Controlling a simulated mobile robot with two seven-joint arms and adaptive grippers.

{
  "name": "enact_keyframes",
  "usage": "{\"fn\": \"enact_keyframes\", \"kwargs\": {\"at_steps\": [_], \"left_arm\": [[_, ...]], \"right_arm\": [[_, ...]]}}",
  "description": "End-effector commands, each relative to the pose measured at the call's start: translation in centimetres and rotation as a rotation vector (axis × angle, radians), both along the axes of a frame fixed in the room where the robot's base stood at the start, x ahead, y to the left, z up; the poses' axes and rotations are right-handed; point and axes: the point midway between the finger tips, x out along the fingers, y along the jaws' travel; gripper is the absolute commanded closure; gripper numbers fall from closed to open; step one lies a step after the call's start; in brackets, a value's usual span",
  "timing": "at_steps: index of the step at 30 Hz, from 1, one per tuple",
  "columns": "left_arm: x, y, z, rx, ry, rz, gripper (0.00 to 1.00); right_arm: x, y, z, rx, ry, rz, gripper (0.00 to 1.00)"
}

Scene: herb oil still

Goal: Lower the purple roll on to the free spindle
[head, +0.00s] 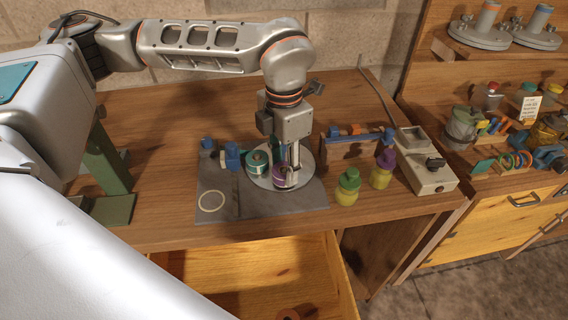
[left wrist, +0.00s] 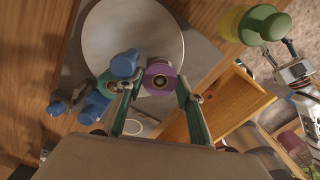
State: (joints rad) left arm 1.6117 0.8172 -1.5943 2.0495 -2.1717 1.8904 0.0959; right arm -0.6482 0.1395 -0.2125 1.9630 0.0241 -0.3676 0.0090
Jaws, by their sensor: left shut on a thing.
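My left gripper (head: 288,166) points down over a round pale disc (head: 262,181) on the grey plate. It is shut on the purple roll (head: 279,176), which also shows between the two fingertips in the left wrist view (left wrist: 160,77). The roll's round face and dark central hole are toward the wrist camera. A teal roll (head: 257,160) stands just left of it. The free spindle cannot be made out; the fingers and roll cover that area. I cannot tell whether the roll is around a spindle or above it. Part of what looks like my right gripper (left wrist: 298,72) shows at the right edge.
Blue parts (head: 232,156) stand left of the disc. Yellow bottles with green (head: 348,184) and purple (head: 382,168) tops and a switch box (head: 427,167) stand to the right. An open drawer (head: 335,265) juts out in front.

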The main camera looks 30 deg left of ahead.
Motion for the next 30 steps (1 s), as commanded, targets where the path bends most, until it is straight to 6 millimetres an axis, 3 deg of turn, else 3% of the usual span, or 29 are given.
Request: {"fn": "enact_keyframes", "kwargs": {"at_steps": [23,24,26,30], "left_arm": [[-0.01,0.01,-0.86,0.0,0.0,0.0,0.85],[-0.01,0.01,-0.85,0.0,0.0,0.0,0.58],[0.02,0.01,-0.82,0.0,0.0,0.0,0.44],[0.16,0.07,-0.76,0.0,-0.004,0.002,0.44]], "right_arm": [[-0.21,-0.02,-0.65,-0.001,0.006,0.0,0.6],[-0.21,-0.02,-0.65,-0.001,0.006,0.0,0.6],[-0.21,-0.01,-0.64,-0.001,0.006,0.0,0.6],[-0.22,-0.02,-0.64,-0.001,0.006,0.0,0.6]]}}
